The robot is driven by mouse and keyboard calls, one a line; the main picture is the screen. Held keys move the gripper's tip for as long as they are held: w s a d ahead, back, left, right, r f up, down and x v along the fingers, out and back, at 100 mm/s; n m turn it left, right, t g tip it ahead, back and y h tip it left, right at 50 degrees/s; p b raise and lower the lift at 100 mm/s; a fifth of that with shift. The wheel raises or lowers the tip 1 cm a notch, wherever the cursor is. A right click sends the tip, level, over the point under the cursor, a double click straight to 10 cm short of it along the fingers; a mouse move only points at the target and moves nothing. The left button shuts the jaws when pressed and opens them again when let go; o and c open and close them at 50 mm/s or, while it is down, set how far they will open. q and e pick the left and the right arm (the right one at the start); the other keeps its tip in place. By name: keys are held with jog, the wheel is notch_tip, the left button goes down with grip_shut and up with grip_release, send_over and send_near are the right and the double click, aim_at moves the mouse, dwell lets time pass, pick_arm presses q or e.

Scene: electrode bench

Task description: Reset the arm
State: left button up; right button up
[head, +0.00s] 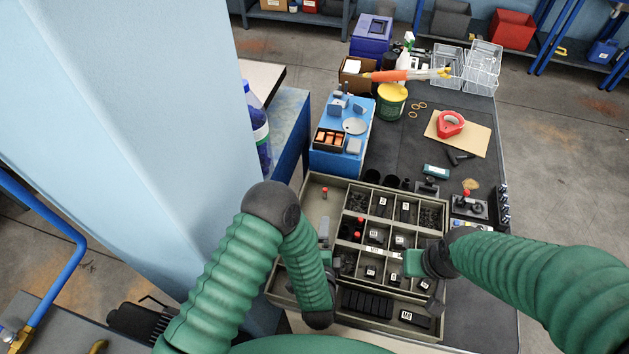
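My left arm comes in from the left, bends at a dark elbow, and its green forearm hangs over the left side of a compartmented tray (285,297). Small grey parts beside that forearm look like my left gripper (325,240), partly hidden by the arm. My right arm reaches in from the right and ends at a dark wrist over the tray's right edge. A small green and dark end there looks like my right gripper (412,263), above the right compartments. Neither gripper's fingers show clearly, and I see nothing clearly held.
The tray holds small dark labelled parts and a red-topped piece (325,192). A pale blue column (130,130) rises at left. Dark bench top is clear at lower right.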

pick_arm(q)
jog(key=shift+m+t+y, duration=0.3)
jog(key=b+x, duration=0.3)
jog(key=x, duration=0.2)
jog(key=b+x, duration=0.2)
jog(key=x, duration=0.1)
jog(key=shift+a+f+b, duration=0.35)
jog(key=shift+a+f, duration=0.05)
jog(key=shift+f, duration=0.05)
jog(key=shift+w, duration=0.55)
jog(key=shift+r, duration=0.1)
pick_arm(e)
jog(key=x, duration=0.3)
jog(key=s+x, duration=0.1)
jog(key=x, duration=0.1)
jog(key=shift+a+f, duration=0.15)
jog(key=shift+a, duration=0.1)
